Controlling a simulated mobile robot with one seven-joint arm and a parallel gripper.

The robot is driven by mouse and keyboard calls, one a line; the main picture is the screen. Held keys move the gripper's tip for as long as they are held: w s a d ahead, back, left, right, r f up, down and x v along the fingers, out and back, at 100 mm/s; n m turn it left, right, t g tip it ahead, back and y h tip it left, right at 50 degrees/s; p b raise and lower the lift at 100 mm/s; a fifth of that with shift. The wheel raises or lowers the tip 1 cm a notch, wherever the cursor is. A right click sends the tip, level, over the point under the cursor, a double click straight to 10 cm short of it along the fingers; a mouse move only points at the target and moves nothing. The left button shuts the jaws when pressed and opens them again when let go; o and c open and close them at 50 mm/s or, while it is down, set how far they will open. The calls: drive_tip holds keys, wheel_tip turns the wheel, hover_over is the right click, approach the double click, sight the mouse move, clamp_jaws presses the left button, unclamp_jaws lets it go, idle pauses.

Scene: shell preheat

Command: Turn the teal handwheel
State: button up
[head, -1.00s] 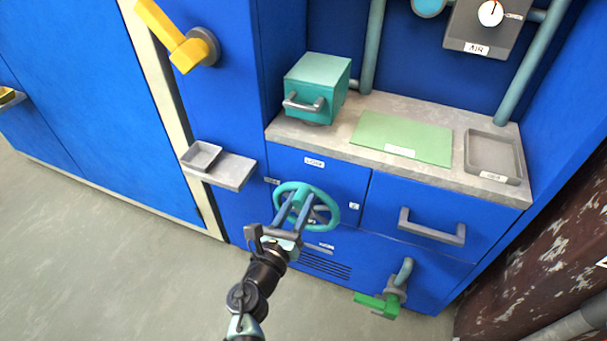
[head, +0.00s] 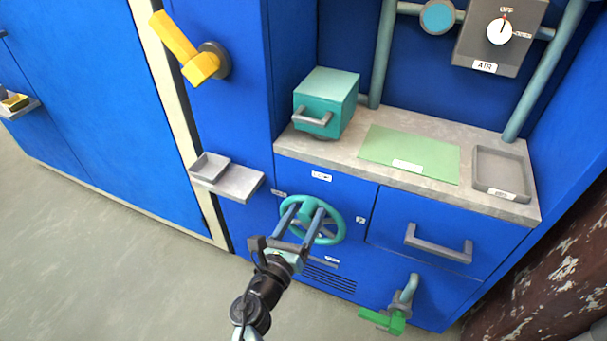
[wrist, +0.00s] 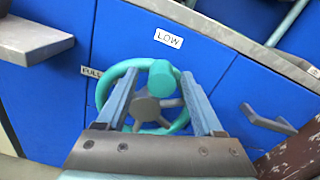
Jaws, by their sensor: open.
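The teal handwheel (head: 341,230) is mounted on the blue cabinet front below the counter. It also shows in the wrist view (wrist: 104,91), with a grey hub and spokes and a teal knob (wrist: 161,78) on its upper rim. My gripper (head: 306,204) is open in front of the wheel. In the wrist view its two blue-grey fingers (wrist: 162,78) stand on either side of the knob, with visible gaps. I cannot tell how deep the fingertips reach. The fingers and gripper body hide parts of the wheel.
A "LOW" label (wrist: 169,38) is above the wheel and a "FULL" label (wrist: 91,71) to its left. A grey drawer handle (head: 438,244) and a green-handled valve (head: 383,320) are to the right. A small grey shelf (head: 238,183) juts out at left.

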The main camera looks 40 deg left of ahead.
drive_tip(key=shift+s, duration=0.1)
drive_tip(key=p+v, duration=0.2)
drive_tip(key=v, duration=1)
drive_tip(key=shift+s+d, duration=0.2)
drive_tip(key=shift+s, duration=0.2)
drive_tip(key=shift+w+r, duration=0.1)
